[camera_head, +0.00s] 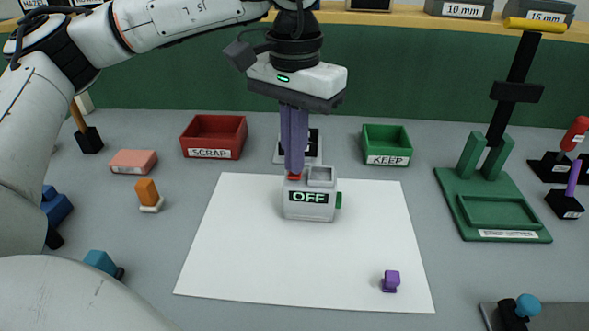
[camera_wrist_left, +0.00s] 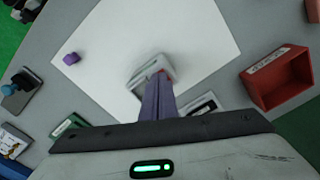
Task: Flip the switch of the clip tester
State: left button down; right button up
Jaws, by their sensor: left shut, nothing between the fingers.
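The clip tester (camera_head: 310,210) is a small light-grey box on the white mat (camera_head: 290,262). Its front display reads OFF, and a green knob (camera_head: 339,200) sticks out on its right side. A red part (camera_head: 295,177) shows on its top left, just at my fingertips. My left gripper (camera_head: 294,168) points straight down over that red part, shut and empty; I cannot tell if it touches. In the left wrist view the tester (camera_wrist_left: 152,70) is partly hidden behind the shut fingers (camera_wrist_left: 157,100). My right gripper is not in view.
A purple clip (camera_head: 391,281) lies on the mat's front right. A red SCRAP bin (camera_head: 214,137) and a green KEEP bin (camera_head: 387,145) stand behind. A green press (camera_head: 495,205) stands at right. The mat's front left is clear.

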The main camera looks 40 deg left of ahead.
pick_arm(q)
jog(key=shift+f+b, duration=0.55)
jog(key=shift+f, duration=0.15)
jog(key=shift+r+p, duration=2.65)
jog(key=shift+r, duration=0.9)
